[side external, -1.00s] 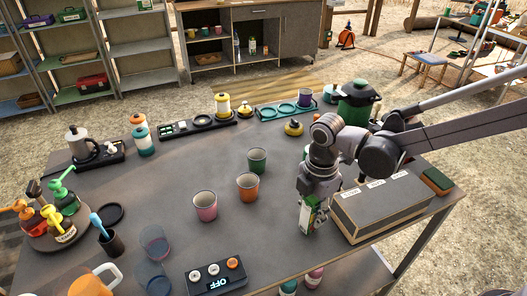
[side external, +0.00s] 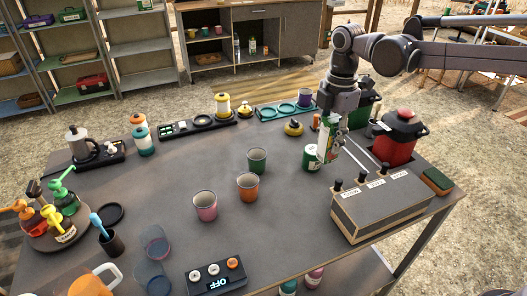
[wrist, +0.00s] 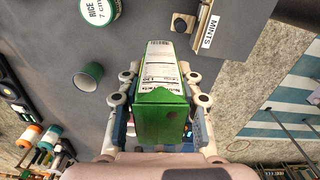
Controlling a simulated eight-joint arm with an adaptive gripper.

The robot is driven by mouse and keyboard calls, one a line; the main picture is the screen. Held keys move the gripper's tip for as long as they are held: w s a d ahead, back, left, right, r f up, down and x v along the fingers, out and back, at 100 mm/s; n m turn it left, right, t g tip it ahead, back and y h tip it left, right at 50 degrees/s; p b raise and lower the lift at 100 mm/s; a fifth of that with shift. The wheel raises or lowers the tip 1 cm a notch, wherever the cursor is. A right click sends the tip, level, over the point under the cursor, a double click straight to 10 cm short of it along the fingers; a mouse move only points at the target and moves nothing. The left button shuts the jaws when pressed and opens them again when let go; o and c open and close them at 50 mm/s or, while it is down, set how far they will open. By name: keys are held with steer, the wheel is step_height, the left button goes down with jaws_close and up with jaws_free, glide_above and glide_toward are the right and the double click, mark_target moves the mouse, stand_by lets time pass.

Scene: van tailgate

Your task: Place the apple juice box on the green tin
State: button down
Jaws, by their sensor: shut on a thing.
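The apple juice box (side external: 326,146), a green and white carton, is held in my gripper (side external: 333,148) above the right part of the table. In the wrist view the box (wrist: 160,115) sits between the two fingers of my gripper (wrist: 159,101), which are shut on its sides. The green tin (side external: 311,160) stands on the table just to the left of and below the box in the side view. In the wrist view the tin (wrist: 99,10) shows a pale top reading "RICE", cut off by the upper edge, apart from the box.
A slotted block with dark knobs (side external: 382,207) stands in front to the right. A green cup (side external: 257,160), an orange cup (side external: 248,186) and a pink cup (side external: 205,205) stand left of the tin.

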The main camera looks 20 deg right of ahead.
steer(key=w+d+r+m, duration=0.1)
steer(key=w+d+r, duration=0.15)
steer(key=d, duration=0.45)
steer(key=w+d+r, duration=0.2)
steer(key=w+d, duration=0.2)
steer(key=d, duration=0.3)
glide_above(313, 150)
step_height(313, 150, down, 7)
steer(key=shift+d+f, duration=0.1)
steer(key=shift+f, duration=1.9)
steer(key=shift+f, duration=0.15)
steer(key=c, duration=0.9)
jaws_free()
